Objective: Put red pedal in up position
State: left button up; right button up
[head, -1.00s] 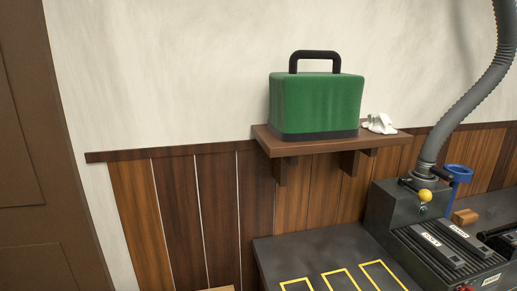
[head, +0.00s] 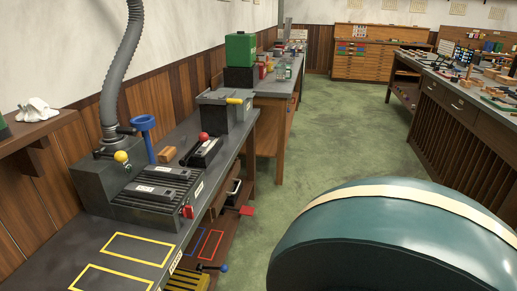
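A small red pedal-like piece (head: 247,210) shows in the head view, low beside the workbench's right side, at the end of a dark bar. It is small, and I cannot tell clearly whether it is up or down. A lever with a blue end (head: 224,267) sticks out lower down, near a yellow ribbed piece (head: 188,281). Neither of my grippers is in view.
Green floor (head: 330,125) lies open to the right. A large dark green rounded shape fills the bottom right.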

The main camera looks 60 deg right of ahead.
aim_at(244, 210)
jog(key=z, duration=1.7)
jog(key=i+l+u, duration=0.15)
jog(key=u, duration=0.35)
jog(key=i+l+u, duration=0.15)
jog(key=l, duration=0.2)
jog(key=i+l+u, duration=0.15)
jog(key=l, duration=0.2)
jog(key=l+u, duration=0.15)
jog(key=l, duration=0.2)
jog(key=i+l, duration=0.15)
jog(key=l, duration=0.4)
jog(key=i+l+u, duration=0.1)
jog(key=l, duration=0.4)
jog(key=i+l, duration=0.1)
jog(key=l, duration=0.45)
jog(key=i+l, duration=0.15)
jog(key=l, duration=0.4)
jog(key=i+l+u, duration=0.1)
jog(key=l, duration=0.45)
jog(key=i+l, duration=0.1)
jog(key=l, duration=0.45)
jog(key=i, duration=1.05)
jog(key=j+u, duration=0.05)
jog(key=j, duration=0.05)
